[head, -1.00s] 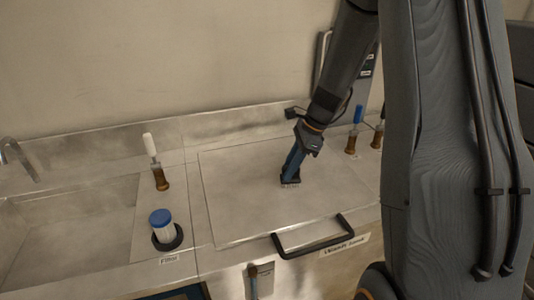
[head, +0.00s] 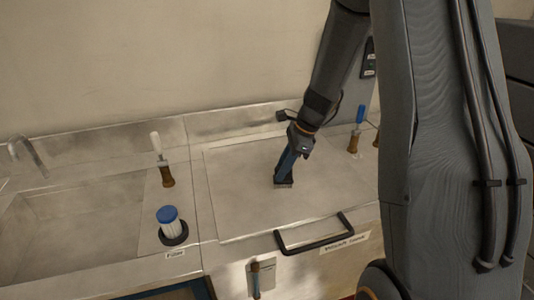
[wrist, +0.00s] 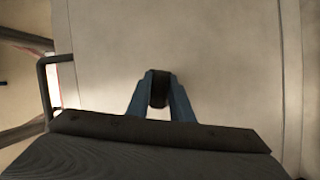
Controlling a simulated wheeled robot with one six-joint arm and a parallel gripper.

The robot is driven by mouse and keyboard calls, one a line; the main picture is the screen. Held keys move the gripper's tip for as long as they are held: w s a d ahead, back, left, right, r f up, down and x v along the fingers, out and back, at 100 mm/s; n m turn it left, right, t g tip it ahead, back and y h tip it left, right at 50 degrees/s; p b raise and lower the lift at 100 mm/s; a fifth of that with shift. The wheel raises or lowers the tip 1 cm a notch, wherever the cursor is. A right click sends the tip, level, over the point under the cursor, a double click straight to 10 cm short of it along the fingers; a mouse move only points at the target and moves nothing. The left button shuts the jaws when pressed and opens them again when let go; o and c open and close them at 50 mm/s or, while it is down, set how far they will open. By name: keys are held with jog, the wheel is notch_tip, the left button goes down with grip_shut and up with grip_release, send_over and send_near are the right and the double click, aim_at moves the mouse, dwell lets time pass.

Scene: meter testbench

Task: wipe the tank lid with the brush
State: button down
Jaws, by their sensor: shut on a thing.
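The tank lid (head: 240,190) is a flat, pale metal plate set in the bench top, with a black bar handle (head: 315,237) at its front edge. My gripper (head: 286,170) reaches down over the middle of the lid with its blue fingers shut on the brush (head: 284,183). The brush has a dark body and short bristles that appear to touch the lid. In the wrist view, the blue fingers (wrist: 160,85) pinch the dark brush (wrist: 159,92) above the pale lid (wrist: 215,60); its bristles are hidden there.
A white-handled tool (head: 158,160) and a blue-capped filter (head: 170,225) stand left of the lid, beside the sink (head: 70,230). A blue-handled tool (head: 358,125) stands at the lid's back right. A brown-handled item (head: 255,280) hangs on the bench front.

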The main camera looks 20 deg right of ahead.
jog(key=shift+s+a+p, duration=0.1)
jog(key=shift+a+p, duration=0.3)
jog(key=shift+a, duration=2)
jog(key=shift+a+r, duration=0.2)
notch_tip(320, 180, up, 8)
jog(key=p, duration=0.6)
jog(key=shift+f, duration=0.2)
